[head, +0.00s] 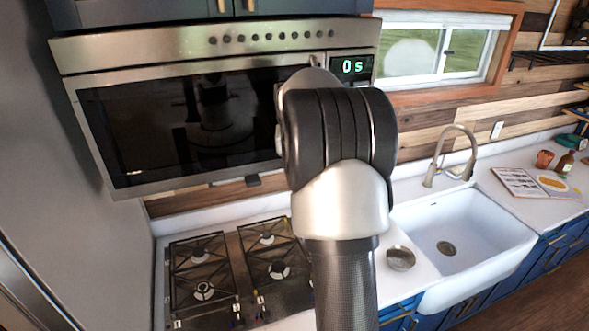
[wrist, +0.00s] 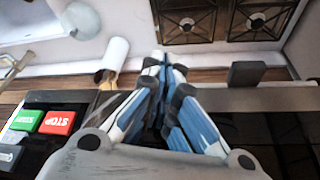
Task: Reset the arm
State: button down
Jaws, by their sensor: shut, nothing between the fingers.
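My arm (head: 340,150) is raised in front of the microwave (head: 190,120) in the head view and covers part of its door and control side. My gripper is hidden behind the arm there. In the wrist view my gripper (wrist: 160,62) shows with blue and white fingers brought together at the tips and nothing between them. It is close to the microwave front, whose panel shows a green START button (wrist: 24,119) and a red STOP button (wrist: 58,122). The microwave display (head: 352,66) reads "0 s". I cannot tell whether the fingers touch anything.
A gas stove (head: 235,270) lies below the microwave. A metal bowl (head: 400,258) stands on the counter beside the white sink (head: 460,240) and its faucet (head: 448,150). A white cylinder (wrist: 115,57) shows in the wrist view. An open book (head: 520,182) lies at right.

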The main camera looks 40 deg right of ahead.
jog(key=s+f+v, duration=0.1)
jog(key=s+v, duration=0.2)
jog(key=v, duration=0.8)
jog(key=s+a+f+n+b, duration=0.1)
jog(key=s+a+f+b, duration=0.1)
jog(key=a+f+b, duration=0.4)
jog(key=s+a+f+n+t+y+b, duration=0.1)
jog(key=a+n+b, duration=0.15)
jog(key=a, duration=0.55)
jog(key=s+a+f+n+b, duration=0.1)
jog(key=s+a+f+b, duration=0.1)
jog(key=a+f+b, duration=0.4)
jog(key=s+a+f+n+y+b, duration=0.2)
jog(key=s+a+f+n+b, duration=0.2)
jog(key=s+a+f+b, duration=0.8)
jog(key=s+a+f, duration=0.4)
jog(key=f, duration=0.4)
jog(key=shift+s+f+n+t, duration=0.2)
jog(key=shift+n+t, duration=0.15)
jog(key=shift+t, duration=0.05)
